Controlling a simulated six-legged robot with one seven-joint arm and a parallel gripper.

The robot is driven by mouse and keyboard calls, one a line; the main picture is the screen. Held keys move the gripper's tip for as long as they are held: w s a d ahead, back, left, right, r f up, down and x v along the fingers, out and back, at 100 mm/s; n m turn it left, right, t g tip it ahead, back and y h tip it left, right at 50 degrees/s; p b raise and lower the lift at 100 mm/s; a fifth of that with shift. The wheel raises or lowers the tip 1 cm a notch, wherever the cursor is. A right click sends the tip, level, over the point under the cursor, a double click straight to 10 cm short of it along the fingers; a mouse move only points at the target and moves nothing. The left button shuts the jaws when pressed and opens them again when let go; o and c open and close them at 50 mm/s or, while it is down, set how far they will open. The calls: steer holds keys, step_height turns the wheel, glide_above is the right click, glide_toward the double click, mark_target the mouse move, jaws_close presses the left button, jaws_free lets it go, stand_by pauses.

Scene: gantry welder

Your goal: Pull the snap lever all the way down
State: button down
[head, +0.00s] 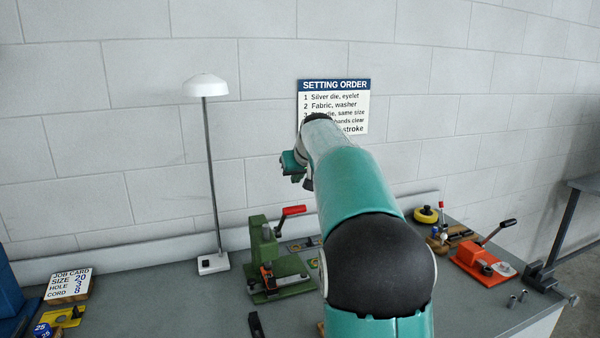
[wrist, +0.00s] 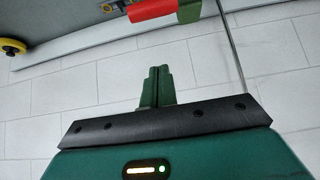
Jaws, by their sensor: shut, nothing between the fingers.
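A green bench press (head: 262,245) stands on the bench left of my arm. Its red-gripped lever (head: 293,210) sticks out to the right and slightly up from the top of the press. The lever's red grip (wrist: 152,8) also shows at the top of the wrist view, beside a green part of the press (wrist: 189,11). My gripper (head: 292,165) is above the press, in front of the wall and apart from the lever. In the wrist view its fingers (wrist: 157,86) are together and empty. An orange tool (head: 482,262) with a dark-gripped lever (head: 497,231) stands at the right.
A white lamp (head: 206,86) stands left of the press. A job card (head: 69,285) is at far left. A yellow round item (head: 426,215) sits right of my arm. A "Setting order" sign (head: 334,86) hangs on the wall, partly hidden by my arm. Bare bench lies between lamp and card.

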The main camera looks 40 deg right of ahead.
mark_target(296, 206)
steer(key=f, duration=0.3)
steer(key=w+f, duration=0.1)
steer(key=f, duration=0.1)
steer(key=shift+f, duration=0.65)
steer(key=shift+s, duration=0.2)
steer(key=shift+w+f, duration=0.15)
steer(key=shift+s, duration=0.2)
